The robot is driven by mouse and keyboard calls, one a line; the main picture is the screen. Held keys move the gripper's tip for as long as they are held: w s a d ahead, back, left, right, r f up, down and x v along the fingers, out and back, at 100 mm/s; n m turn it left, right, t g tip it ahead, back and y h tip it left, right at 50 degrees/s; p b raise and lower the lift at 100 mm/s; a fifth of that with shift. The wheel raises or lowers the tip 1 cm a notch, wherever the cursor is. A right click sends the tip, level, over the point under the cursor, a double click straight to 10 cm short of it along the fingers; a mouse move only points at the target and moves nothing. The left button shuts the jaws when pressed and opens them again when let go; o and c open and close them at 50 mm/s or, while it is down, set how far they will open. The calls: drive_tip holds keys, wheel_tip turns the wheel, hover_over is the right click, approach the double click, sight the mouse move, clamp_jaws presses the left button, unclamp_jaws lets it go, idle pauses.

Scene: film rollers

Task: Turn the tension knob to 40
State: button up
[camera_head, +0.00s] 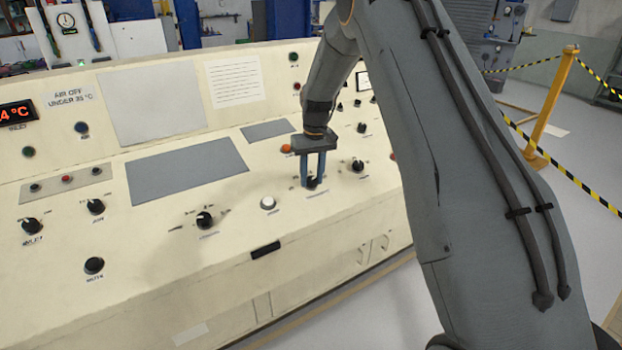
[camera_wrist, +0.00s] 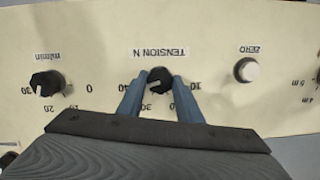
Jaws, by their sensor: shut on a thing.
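The tension knob (camera_wrist: 160,79) is black and round, under an upside-down "TENSION N" label (camera_wrist: 160,52) in the wrist view. My gripper (camera_wrist: 160,88) is shut on this knob, with one blue finger on each side. A 10 shows to the knob's right and a 30 below it to the left; other scale marks are partly behind the fingers. A small pale mark on the knob seems to face down-left, near the 30, but I cannot read the exact value.
A white ZERO button (camera_wrist: 246,70) is right of the knob in the wrist view, and an m/min knob (camera_wrist: 46,84) is to the left. In the head view, another black knob (camera_head: 358,166) and an orange button (camera_head: 286,148) are close by. My arm covers the panel's right end.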

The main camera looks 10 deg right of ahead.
sight(313, 179)
idle(0.4)
drive_tip(key=o, duration=1)
drive_tip(key=shift+o, duration=0.2)
drive_tip(key=shift+s+d+r+b, duration=0.1)
drive_tip(key=shift+r+b, duration=0.5)
drive_tip(key=shift+r, duration=1.35)
drive_tip(key=shift+s+d+r+b, duration=0.1)
drive_tip(key=shift+r+b, duration=0.45)
drive_tip(key=shift+r, duration=1.4)
drive_tip(key=s+f+m, duration=0.1)
drive_tip(key=s+f, duration=0.2)
drive_tip(key=s, duration=3.2)
drive_tip(key=shift+s+a+m, duration=0.3)
drive_tip(key=shift+s+m, duration=0.1)
